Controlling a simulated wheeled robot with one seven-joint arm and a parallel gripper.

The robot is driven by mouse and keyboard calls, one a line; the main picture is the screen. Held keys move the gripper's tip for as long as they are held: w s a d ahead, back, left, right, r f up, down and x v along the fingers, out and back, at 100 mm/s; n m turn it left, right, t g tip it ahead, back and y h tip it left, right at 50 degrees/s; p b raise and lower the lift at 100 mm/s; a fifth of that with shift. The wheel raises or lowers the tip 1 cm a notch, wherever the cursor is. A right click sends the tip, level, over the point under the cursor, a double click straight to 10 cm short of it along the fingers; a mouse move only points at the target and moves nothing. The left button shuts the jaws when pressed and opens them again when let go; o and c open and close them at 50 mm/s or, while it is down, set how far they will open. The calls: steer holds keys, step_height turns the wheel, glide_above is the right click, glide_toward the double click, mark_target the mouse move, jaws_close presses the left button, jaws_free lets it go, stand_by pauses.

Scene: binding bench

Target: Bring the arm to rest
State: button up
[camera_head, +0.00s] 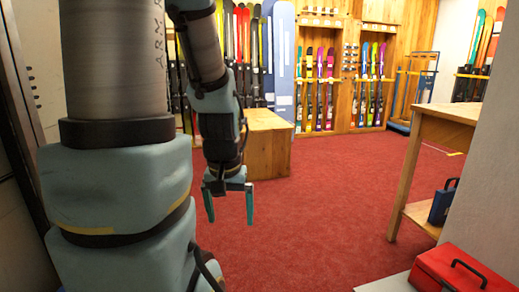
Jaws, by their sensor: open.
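My gripper (229,205) hangs from my arm left of the picture's middle and points down. Its two teal fingers are spread apart with nothing between them. Red carpet (310,235) shows behind and below the fingers. My arm is bent, with its large upper links filling the left of the picture.
A wooden box bench (268,150) stands just behind my gripper. Skis (318,90) line the back wall. At right are a wooden table (449,112), a blue case (441,203) on its lower shelf and a red toolbox (462,271) in front. The middle carpet is clear.

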step_height(320, 180, up, 21)
steer(key=p, duration=1.8)
steer(key=shift+p, duration=0.4)
